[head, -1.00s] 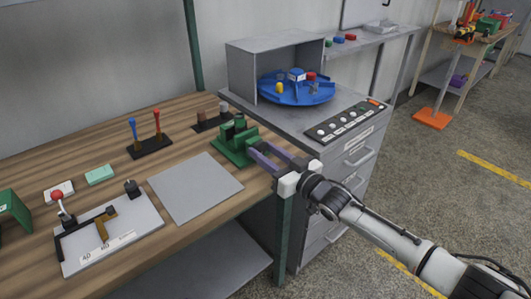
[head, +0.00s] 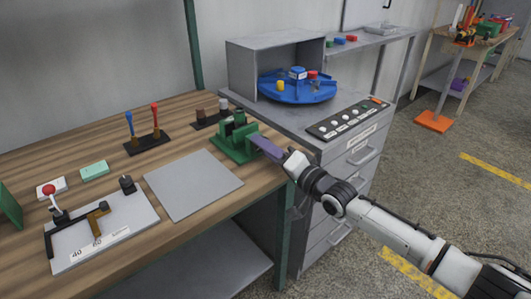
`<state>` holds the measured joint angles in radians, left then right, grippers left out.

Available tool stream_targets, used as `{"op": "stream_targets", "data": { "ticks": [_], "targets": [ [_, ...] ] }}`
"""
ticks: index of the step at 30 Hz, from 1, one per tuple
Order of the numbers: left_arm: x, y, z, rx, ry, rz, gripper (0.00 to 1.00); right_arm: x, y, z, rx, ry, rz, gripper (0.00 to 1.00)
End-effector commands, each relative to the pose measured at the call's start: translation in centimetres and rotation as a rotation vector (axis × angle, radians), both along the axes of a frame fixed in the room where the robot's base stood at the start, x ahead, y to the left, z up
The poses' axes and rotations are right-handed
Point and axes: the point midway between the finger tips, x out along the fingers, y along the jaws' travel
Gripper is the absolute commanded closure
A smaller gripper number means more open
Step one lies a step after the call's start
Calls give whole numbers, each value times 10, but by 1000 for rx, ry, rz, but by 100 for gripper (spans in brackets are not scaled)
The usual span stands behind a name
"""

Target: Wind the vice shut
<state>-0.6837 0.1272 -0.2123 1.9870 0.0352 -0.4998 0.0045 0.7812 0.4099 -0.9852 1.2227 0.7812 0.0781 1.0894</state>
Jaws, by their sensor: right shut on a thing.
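The green vice (head: 234,146) stands at the right edge of the wooden workbench (head: 110,222), beside the grey cabinet. Its front faces right, toward my right gripper (head: 262,147). My right gripper, with purple fingers, reaches in from the right and is shut at the vice's front, where the winding handle would be. The fingers hide the handle, and the gripper is seen edge-on. The gap between the jaws is too small to judge. My left gripper is out of view.
A grey plate (head: 193,184) lies left of the vice. Two upright levers (head: 143,130) stand behind it. The grey cabinet (head: 345,175) close beside my right arm carries a blue turntable (head: 297,88) and a button panel (head: 350,118). A board with a red-knobbed lever (head: 100,235) lies left.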

Motion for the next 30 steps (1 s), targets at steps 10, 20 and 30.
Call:
{"op": "stream_targets", "data": {
  "ticks": [10,20,30],
  "targets": [
    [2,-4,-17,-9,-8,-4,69,0,0,-3,267,193,0,87],
    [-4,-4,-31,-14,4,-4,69,0,0,-1,524,379,0,87],
    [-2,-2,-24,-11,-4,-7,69,0,0,2,780,567,0,87]
  ]
}}
